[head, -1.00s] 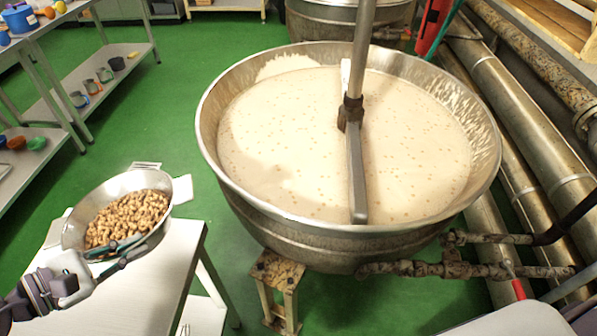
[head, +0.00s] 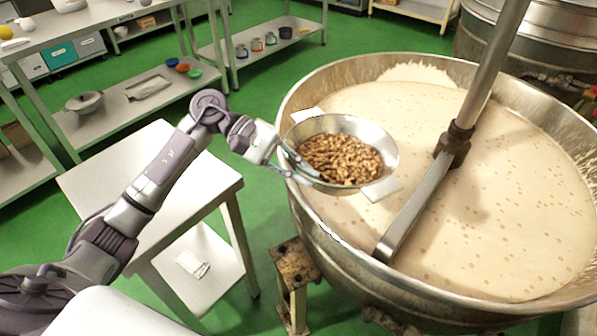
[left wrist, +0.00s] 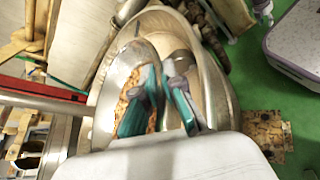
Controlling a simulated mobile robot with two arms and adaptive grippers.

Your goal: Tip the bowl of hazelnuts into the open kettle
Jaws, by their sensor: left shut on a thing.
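The metal bowl (head: 389,150) is full of brown hazelnuts (head: 341,158) and has flat tab handles. My left gripper (head: 292,162) is shut on the bowl's left rim and holds it roughly level above the near left rim of the kettle. The open kettle (head: 300,100) is a large steel vessel holding pale nougat mass with small specks. In the left wrist view the teal fingers of my left gripper (left wrist: 160,105) grip the bowl's wall (left wrist: 112,85), with nuts partly hidden behind them. My right gripper is not in view.
A mixer arm (head: 420,205) on a slanted shaft stands in the kettle. Shelves (head: 130,105) with bowls and jars line the back left. Green floor is open between them.

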